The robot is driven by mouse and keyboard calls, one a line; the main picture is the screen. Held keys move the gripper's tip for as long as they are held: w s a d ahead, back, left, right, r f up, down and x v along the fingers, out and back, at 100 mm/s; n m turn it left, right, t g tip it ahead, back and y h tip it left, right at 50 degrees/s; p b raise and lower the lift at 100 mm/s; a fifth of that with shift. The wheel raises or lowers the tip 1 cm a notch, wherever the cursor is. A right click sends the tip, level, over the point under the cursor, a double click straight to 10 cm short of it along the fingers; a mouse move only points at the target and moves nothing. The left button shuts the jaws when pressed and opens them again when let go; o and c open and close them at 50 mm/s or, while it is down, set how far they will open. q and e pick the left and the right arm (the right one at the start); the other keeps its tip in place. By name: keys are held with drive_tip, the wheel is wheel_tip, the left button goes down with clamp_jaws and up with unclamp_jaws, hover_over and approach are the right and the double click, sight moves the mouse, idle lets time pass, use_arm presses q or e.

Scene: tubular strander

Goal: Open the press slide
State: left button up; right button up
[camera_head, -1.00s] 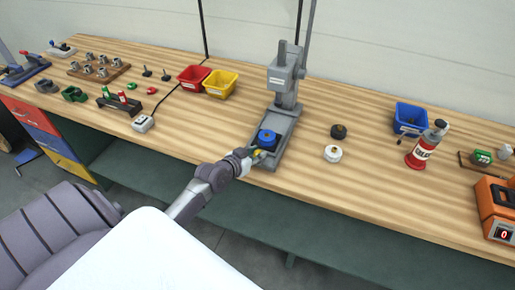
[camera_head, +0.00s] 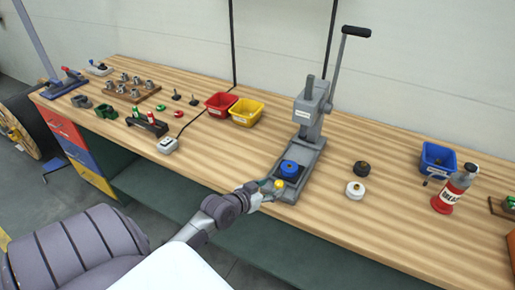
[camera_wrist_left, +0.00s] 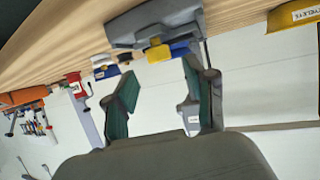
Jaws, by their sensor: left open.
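The grey press (camera_head: 309,116) stands on the workbench with its lever raised, and its base (camera_head: 310,155) runs toward the bench's front edge. My left gripper (camera_head: 268,188) is at the left of the knob, near the front edge. The left wrist view shows this gripper (camera_wrist_left: 160,95) open and empty, with the yellow knob (camera_wrist_left: 158,53) beyond its fingertips. Contact cannot be told. My right gripper is not in view.
A black round piece (camera_head: 361,168) and a white one (camera_head: 355,190) lie right of the press. Red (camera_head: 221,104) and yellow (camera_head: 246,112) bins stand to the left. Bare bench lies between.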

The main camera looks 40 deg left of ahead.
use_arm(q)
drive_tip(key=v, duration=0.7)
drive_tip(key=shift+s+r, duration=0.1)
drive_tip(key=shift+s, duration=0.05)
drive_tip(key=s+d+f+g+y+b, duration=0.1)
drive_tip(key=s+f+g, duration=0.3)
drive_tip(key=f, duration=1.1)
drive_tip(key=s+d+f+g+b, duration=0.1)
drive_tip(key=s+f, duration=0.5)
drive_tip(key=f, duration=0.8)
drive_tip(key=s+d+f+m+g+b, duration=0.1)
drive_tip(key=s+d+f+g, duration=0.2)
drive_tip(key=s+f, duration=0.8)
drive_tip(key=s+d+f+m+g+b, duration=0.1)
drive_tip(key=s+d+f+g, duration=0.3)
drive_tip(key=s+d+f, duration=0.4)
drive_tip(key=s+f+b, duration=0.1)
drive_tip(key=s+f, duration=0.2)
drive_tip(key=s, duration=0.4)
drive_tip(key=shift+h, duration=0.3)
